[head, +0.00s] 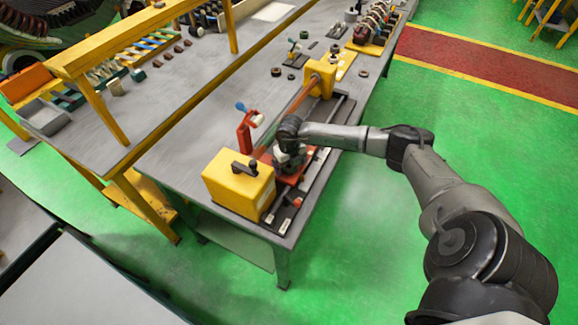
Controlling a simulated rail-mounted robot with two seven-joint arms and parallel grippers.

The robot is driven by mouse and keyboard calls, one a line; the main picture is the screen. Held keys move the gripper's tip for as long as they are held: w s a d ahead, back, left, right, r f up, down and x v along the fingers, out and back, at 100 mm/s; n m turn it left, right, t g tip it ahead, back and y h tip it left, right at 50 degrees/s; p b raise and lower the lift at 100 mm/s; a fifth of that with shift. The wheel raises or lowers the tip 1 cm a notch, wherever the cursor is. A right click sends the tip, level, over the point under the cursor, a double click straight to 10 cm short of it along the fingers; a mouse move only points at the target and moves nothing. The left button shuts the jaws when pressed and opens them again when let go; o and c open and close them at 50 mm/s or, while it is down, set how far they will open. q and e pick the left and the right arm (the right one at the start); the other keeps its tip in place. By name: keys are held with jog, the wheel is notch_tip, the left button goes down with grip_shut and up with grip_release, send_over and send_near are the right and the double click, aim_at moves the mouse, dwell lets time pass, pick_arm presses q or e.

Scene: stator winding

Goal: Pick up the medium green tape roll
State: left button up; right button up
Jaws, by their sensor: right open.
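My right arm comes in from the lower right. Its gripper (287,160) is over the red carriage on the near end of the grey bench, beside the yellow block. The jaws are open, but the arm hides much of the space around the fingertips. I cannot make out for sure which thing is the medium green tape roll. A small dark green piece (138,75) lies on the left table, far from the gripper. Small dark rings (276,72) lie at the bench's far part, their colour unclear. My left gripper is not in view.
A yellow block (238,184) and a second yellow block (320,78) stand on the bench (180,165), with a copper-coloured bar between them. A red clamp with a blue knob (246,128) stands close to the gripper. A yellow-framed rack (100,45) stands left. Green floor (400,120) is clear at right.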

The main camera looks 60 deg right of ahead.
jog(key=c, duration=1)
